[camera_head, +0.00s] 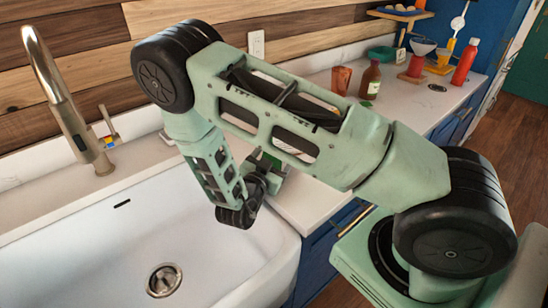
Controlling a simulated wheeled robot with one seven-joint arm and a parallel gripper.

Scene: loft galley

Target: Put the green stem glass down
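I cannot make out the green stem glass for certain. My gripper (275,168) is at the end of my folded arm, over the near edge of the counter just right of the sink. My forearm and wrist hide most of it, so its fingers and anything between them do not show clearly. A small dark green patch shows beside the wrist, but I cannot tell what it is. The white counter (312,203) runs from below my gripper to the back right.
A white sink (85,245) with a brass tap (70,115) fills the left. On the far counter stand a brown bottle (370,80), a terracotta cup (341,79), a green tub (382,54), a red bottle (465,62) and a bowl on a red stand (418,58). The counter's near part looks clear.

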